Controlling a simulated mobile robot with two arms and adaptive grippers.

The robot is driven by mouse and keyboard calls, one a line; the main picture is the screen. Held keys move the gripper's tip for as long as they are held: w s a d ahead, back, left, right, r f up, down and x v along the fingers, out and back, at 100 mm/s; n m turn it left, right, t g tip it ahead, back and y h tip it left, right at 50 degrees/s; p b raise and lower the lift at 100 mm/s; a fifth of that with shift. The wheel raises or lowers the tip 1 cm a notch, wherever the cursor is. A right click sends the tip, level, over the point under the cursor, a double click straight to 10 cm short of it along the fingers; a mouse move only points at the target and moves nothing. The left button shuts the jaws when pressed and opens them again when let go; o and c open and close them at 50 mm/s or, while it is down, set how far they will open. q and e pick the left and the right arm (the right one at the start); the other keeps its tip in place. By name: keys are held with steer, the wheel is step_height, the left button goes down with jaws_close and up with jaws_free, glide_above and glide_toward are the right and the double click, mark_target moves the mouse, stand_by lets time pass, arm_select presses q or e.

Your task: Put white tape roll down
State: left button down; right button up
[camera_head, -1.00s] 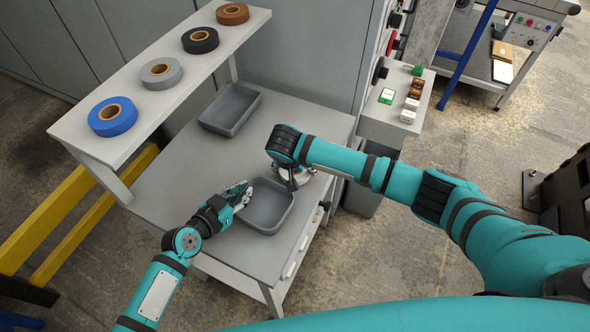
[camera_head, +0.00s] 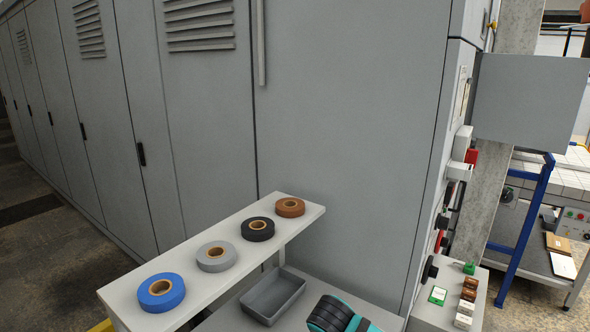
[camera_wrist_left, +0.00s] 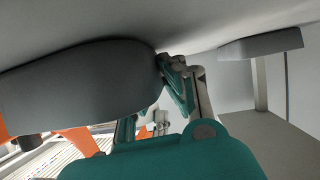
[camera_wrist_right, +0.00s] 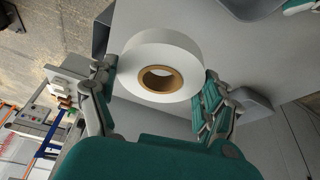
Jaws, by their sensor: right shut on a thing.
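The white tape roll (camera_wrist_right: 160,55), with a brown core, shows in the right wrist view. My right gripper (camera_wrist_right: 158,85) is shut on it, with a finger on either side. A grey table surface (camera_wrist_right: 190,12) lies behind the roll; I cannot tell whether the roll touches it. My left gripper (camera_wrist_left: 165,95) is beside a dark grey tray wall (camera_wrist_left: 75,85) in the left wrist view. That wall hides part of its fingers, so its opening is unclear.
A shelf (camera_head: 180,290) carries blue (camera_head: 145,300), grey (camera_head: 228,262), black (camera_head: 262,237) and brown (camera_head: 283,213) tape rolls. An empty grey tray (camera_head: 262,312) lies below it. A side stand (camera_head: 425,313) with small blocks stands right, beside grey cabinets (camera_head: 350,120).

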stand_by(0.3)
step_height(320, 180, down, 10)
steer(key=shift+r, duration=0.1)
stand_by(0.4)
steer(key=o, duration=1.2)
